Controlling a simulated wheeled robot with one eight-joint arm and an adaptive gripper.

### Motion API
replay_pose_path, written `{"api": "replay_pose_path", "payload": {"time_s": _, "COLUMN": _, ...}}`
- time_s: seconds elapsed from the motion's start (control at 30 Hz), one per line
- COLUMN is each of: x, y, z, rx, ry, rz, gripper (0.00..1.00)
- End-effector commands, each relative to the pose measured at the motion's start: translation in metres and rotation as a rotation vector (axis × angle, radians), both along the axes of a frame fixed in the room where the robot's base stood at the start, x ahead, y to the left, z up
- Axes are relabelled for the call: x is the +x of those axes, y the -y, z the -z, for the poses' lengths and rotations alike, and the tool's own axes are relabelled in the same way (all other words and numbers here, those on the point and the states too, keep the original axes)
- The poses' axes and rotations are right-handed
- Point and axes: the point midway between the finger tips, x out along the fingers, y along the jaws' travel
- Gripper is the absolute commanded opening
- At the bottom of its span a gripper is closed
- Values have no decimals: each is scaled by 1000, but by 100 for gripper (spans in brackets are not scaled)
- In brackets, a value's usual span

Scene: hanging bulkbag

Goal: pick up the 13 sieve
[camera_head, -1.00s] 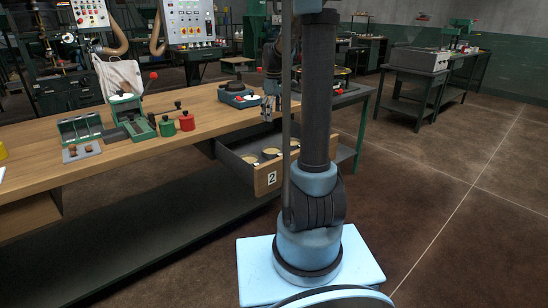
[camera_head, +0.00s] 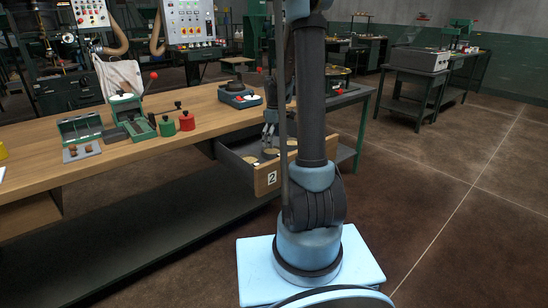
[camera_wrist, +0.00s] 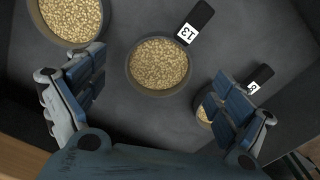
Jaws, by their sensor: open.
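The 13 sieve (camera_wrist: 160,64) is a round pan with a tan, grainy mesh and a dark tab handle marked 13. It lies in the open drawer (camera_head: 238,168), whose front carries a 2. In the wrist view my gripper (camera_wrist: 163,95) is open and empty, with one finger on each side of the sieve and lower in the picture. I cannot tell its exact height above it.
A second sieve (camera_wrist: 70,16) lies at the upper left of the drawer. A third, tagged sieve (camera_wrist: 207,110) is partly behind the right finger. The drawer walls enclose them. The wooden bench (camera_head: 110,160) stands left of the drawer with several tools on it.

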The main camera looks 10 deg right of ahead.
Motion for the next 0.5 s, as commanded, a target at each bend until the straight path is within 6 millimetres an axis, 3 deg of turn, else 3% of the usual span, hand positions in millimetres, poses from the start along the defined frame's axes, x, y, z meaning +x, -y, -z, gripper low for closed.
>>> {"api": "replay_pose_path", "payload": {"time_s": 0.23, "x": -2, "y": 2, "z": 32, "rx": 0, "ry": 0, "rz": 0, "gripper": 93}}
{"api": "replay_pose_path", "payload": {"time_s": 0.5, "x": -2, "y": 2, "z": 42, "rx": 0, "ry": 0, "rz": 0, "gripper": 93}}
